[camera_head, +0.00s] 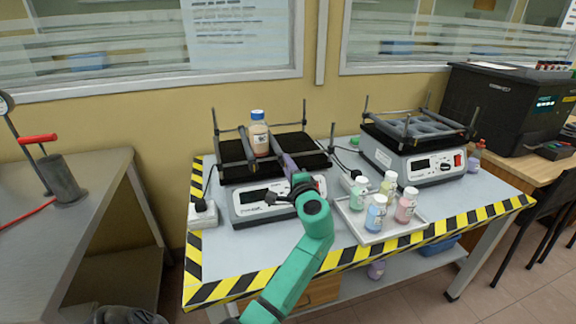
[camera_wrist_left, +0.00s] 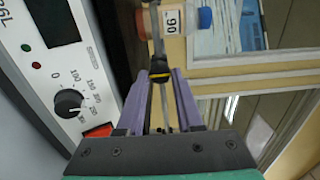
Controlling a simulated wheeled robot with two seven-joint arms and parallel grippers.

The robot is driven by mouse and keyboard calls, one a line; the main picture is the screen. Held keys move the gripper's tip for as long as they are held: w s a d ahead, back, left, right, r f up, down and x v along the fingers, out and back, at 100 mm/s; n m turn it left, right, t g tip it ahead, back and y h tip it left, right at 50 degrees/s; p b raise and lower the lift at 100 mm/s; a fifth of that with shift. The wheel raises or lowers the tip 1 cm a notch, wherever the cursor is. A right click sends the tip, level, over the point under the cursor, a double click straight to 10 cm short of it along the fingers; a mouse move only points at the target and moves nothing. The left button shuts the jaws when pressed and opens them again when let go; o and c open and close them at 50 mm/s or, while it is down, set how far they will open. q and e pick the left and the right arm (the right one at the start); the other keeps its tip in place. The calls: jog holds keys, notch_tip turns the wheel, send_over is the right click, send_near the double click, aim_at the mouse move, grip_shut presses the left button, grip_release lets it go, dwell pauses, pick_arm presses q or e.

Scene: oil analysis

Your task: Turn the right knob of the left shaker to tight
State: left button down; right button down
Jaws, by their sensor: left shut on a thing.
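The left shaker (camera_head: 245,208) is a white unit with a dark platform, standing on the table's left half. A bottle (camera_head: 259,140) with a blue cap and orange-brown contents stands on its platform beside the grey clamp bars; it shows sideways in the wrist view (camera_wrist_left: 165,24). My left gripper (camera_head: 283,158), with purple fingers, reaches over the shaker's front edge. In the wrist view its fingertips (camera_wrist_left: 167,76) close around the right knob (camera_wrist_left: 160,70), a dark part with a yellow band at the bar's end. My right gripper is not in view.
A tray (camera_head: 376,238) with several small bottles stands to the right of my left forearm. A second shaker (camera_head: 412,165) stands at the back right. Upright posts rise at the left shaker's corners.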

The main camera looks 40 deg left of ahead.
pick_arm(q)
jog(key=shift+r, duration=0.1)
jog(key=c, duration=0.6)
grip_release()
jog(key=shift+a, duration=0.15)
jog(key=shift+o, duration=0.2)
jog(key=b+v, duration=0.2)
jog(key=v, duration=1.2)
jog(key=shift+d, duration=0.25)
jog(key=shift+s, duration=0.15)
